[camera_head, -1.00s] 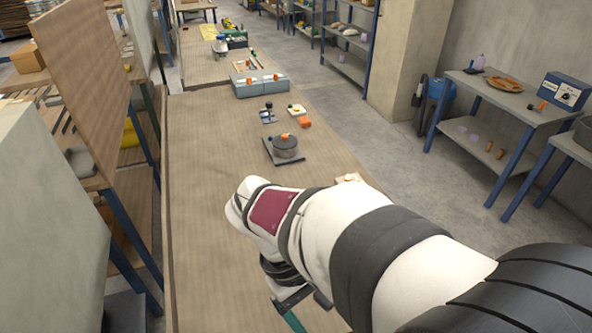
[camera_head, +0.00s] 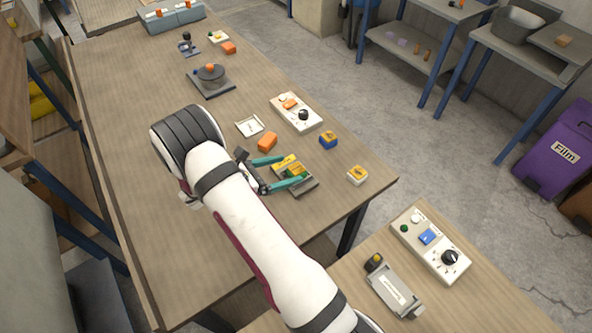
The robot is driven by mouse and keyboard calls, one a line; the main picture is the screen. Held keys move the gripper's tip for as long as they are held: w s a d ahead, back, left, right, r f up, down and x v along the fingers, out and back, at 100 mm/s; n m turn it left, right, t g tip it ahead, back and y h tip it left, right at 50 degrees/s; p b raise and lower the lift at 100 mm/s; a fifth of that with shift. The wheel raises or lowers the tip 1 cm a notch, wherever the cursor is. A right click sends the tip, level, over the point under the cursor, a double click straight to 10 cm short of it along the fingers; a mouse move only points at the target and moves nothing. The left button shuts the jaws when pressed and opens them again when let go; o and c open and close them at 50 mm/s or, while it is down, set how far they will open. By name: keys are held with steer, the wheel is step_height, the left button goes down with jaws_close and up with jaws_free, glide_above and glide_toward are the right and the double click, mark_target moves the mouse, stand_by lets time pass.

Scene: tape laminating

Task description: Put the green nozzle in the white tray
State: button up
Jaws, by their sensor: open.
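My gripper (camera_head: 292,168) is open, its two teal fingers apart on either side of a small yellow and green item on a grey holder (camera_head: 305,188). The green part (camera_head: 296,173), which appears to be the green nozzle, is near the fingertips. It is too small to make out its shape or whether a finger touches it. The white tray (camera_head: 249,126) is a small shallow square, lying flat and looking empty, up and to the left of the gripper.
An orange block (camera_head: 268,142) lies between the white tray and my gripper. A white control box (camera_head: 297,112), a blue-yellow block (camera_head: 328,140) and a white-yellow block (camera_head: 357,175) stand to the right. The table's left part is mostly clear.

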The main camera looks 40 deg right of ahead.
mark_target(295, 169)
steer(key=x, duration=0.4)
steer(key=shift+s+d+f, duration=0.1)
steer(key=shift+d+f, duration=0.05)
steer(key=shift+f, duration=0.1)
jaws_close()
